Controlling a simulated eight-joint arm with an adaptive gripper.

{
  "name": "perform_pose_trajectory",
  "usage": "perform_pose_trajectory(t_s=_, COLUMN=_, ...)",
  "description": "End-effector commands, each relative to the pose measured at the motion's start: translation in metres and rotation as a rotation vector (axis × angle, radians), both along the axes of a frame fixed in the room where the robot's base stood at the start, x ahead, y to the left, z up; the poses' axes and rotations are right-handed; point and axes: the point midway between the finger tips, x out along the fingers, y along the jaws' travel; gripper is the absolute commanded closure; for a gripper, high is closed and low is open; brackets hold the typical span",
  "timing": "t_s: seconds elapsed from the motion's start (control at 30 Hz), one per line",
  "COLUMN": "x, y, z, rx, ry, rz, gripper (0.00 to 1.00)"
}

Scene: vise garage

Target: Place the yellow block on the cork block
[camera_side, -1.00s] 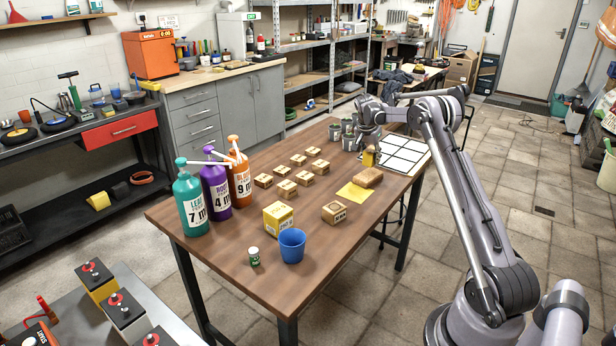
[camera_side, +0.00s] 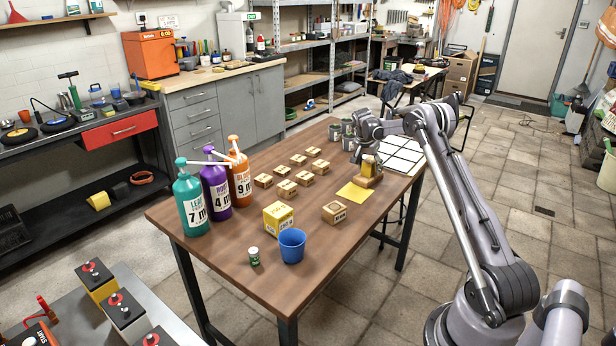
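The yellow block (camera_side: 369,166) is upright, with its top between the fingers of my gripper (camera_side: 370,157). My gripper points down and is shut on it. The brown cork block (camera_side: 369,182) is directly below the yellow block, at the right part of the wooden table. The yellow block's lower end meets the cork block's top in the picture. I cannot tell whether they touch or a small gap is left. The gripper hides the top of the yellow block.
A yellow sheet (camera_side: 355,193) lies in front of the cork block. A white grid board (camera_side: 402,155) is behind to the right, and grey cans (camera_side: 348,133) are behind. Several small wooden blocks (camera_side: 304,178), a blue cup (camera_side: 292,245) and pump bottles (camera_side: 216,193) stand to the left.

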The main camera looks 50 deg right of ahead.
Motion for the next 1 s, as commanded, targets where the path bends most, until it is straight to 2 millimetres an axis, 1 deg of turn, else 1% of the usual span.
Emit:
perform_pose_trajectory(t_s=0.2, x=0.000, y=0.000, z=0.002, rx=0.000, ry=0.000, rz=0.000, gripper=0.42)
perform_pose_trajectory(t_s=0.33, x=0.000, y=0.003, z=0.012, rx=0.000, ry=0.000, rz=0.000, gripper=0.42)
perform_pose_trajectory(t_s=0.47, x=0.000, y=0.012, z=0.032, rx=0.000, ry=0.000, rz=0.001, gripper=0.42)
perform_pose_trajectory(t_s=0.6, x=0.000, y=0.023, z=0.059, rx=0.000, ry=0.001, rz=0.002, gripper=0.42)
perform_pose_trajectory(t_s=0.8, x=0.000, y=0.037, z=0.092, rx=0.000, ry=0.001, rz=0.001, gripper=0.42)
perform_pose_trajectory(t_s=0.9, x=0.000, y=0.042, z=0.103, rx=0.000, ry=0.001, rz=0.001, gripper=0.42)
perform_pose_trajectory(t_s=1.0, x=0.000, y=0.045, z=0.110, rx=0.000, ry=0.001, rz=0.001, gripper=0.42)
